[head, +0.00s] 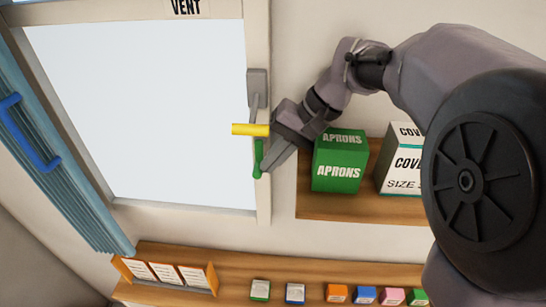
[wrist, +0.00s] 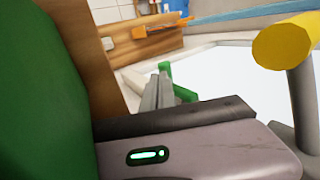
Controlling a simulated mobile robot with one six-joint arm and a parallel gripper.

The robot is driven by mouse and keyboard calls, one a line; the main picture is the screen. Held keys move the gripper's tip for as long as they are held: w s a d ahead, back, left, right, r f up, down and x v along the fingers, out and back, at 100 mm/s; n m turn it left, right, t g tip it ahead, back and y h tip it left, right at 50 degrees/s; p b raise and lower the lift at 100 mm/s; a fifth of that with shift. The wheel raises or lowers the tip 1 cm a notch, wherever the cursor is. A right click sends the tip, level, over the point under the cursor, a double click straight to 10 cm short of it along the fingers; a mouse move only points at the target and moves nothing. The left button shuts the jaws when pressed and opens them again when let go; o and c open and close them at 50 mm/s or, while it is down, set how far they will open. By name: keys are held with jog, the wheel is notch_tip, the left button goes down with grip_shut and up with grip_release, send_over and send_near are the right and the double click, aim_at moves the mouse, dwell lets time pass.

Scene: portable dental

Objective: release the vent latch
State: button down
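The vent window shows in the head view with a grey bracket (head: 258,84) on its right frame. A yellow handle (head: 250,129) sits at the end of the bracket's arm; it is also at the upper right of the wrist view (wrist: 284,42). Below it is a slim green lever (head: 258,158) on the frame; green parts show beyond my fingers in the wrist view (wrist: 184,93). I cannot tell which piece is the latch. My gripper (head: 268,165) is at the green lever, below the yellow handle. The fingers look close together, but their gap and any grip are hidden.
A green aprons box (head: 340,172) stands close to the right of my gripper on a wooden shelf (head: 360,207), with a white covers box (head: 399,175) beside it. A lower shelf (head: 235,263) holds small boxes and an orange card rack (head: 166,273). A blue curtain (head: 60,150) hangs at left.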

jog(key=shift+s+a+f+b, duration=0.1)
jog(key=shift+a+f+b, duration=0.1)
jog(key=shift+f+b, duration=0.3)
jog(key=shift+s+a+f+b, duration=0.1)
jog(key=shift+a+f+b, duration=0.05)
jog(key=shift+f+b, duration=0.3)
dwell(0.7)
jog(key=shift+a+r, duration=0.1)
dwell(0.9)
jog(key=shift+w+a+r, duration=0.3)
jog(key=shift+w+a, duration=0.1)
jog(key=shift+a, duration=0.15)
jog(key=p+v, duration=0.2)
jog(key=v, duration=1.5)
jog(key=shift+s+d+p, duration=0.3)
jog(key=shift+d+p, duration=0.1)
jog(key=shift+d, duration=0.15)
